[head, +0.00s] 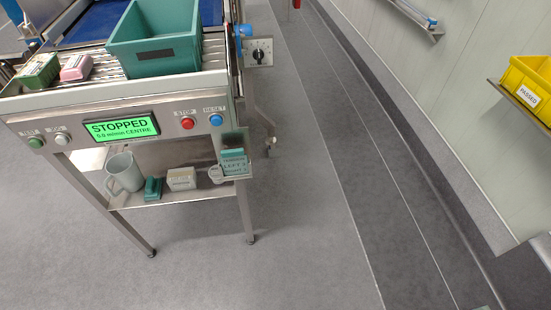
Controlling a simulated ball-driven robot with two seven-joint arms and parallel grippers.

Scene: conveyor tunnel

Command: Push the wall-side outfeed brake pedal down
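The conveyor's outfeed end (130,103) stands at the upper left, with the wall on its right. On its wall side, a thin bent metal part with a small foot-like end (271,145) hangs low behind the front right leg. It is too small to tell whether this is the brake pedal, or whether it is up or down. No other pedal can be made out. Neither of my grippers is in view.
A green display (122,129) reads STOPPED. A teal bin (155,40) sits on the rollers. A lower shelf (180,194) holds a mug and small items. A yellow bin (530,85) rests on a wall shelf. The floor (310,190) between conveyor and wall is clear.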

